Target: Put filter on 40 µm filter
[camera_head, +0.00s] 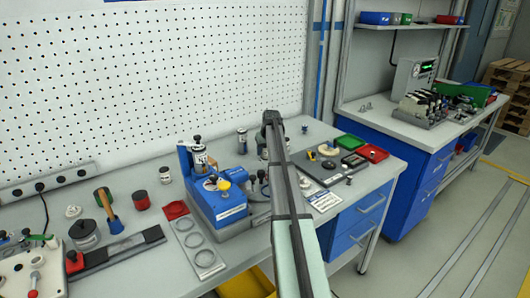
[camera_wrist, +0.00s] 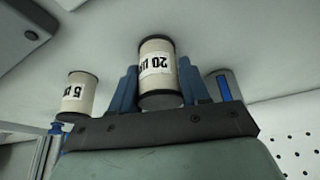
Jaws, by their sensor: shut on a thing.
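In the wrist view, which looks upside down, my gripper (camera_wrist: 158,64) has its two blue fingers shut on a pale cylindrical filter (camera_wrist: 155,82) with dark ends and a label reading 20 µm. A similar filter (camera_wrist: 80,93) marked 5 stands apart from it on the left. In the head view my arm hides my gripper and the held filter. A labelled canister (camera_head: 199,158) sits in the blue fixture (camera_head: 222,207), and another canister (camera_head: 242,141) stands behind it. Their labels are too small to read, so I cannot tell which is the 40 µm filter.
Left of the fixture lie a grey plate with rings (camera_head: 201,257), a red pad (camera_head: 175,210) and several jars and tools. A dark tray (camera_head: 325,167), a green bin (camera_head: 350,142) and a red bin (camera_head: 372,153) are to the right. A perforated wall stands behind the bench.

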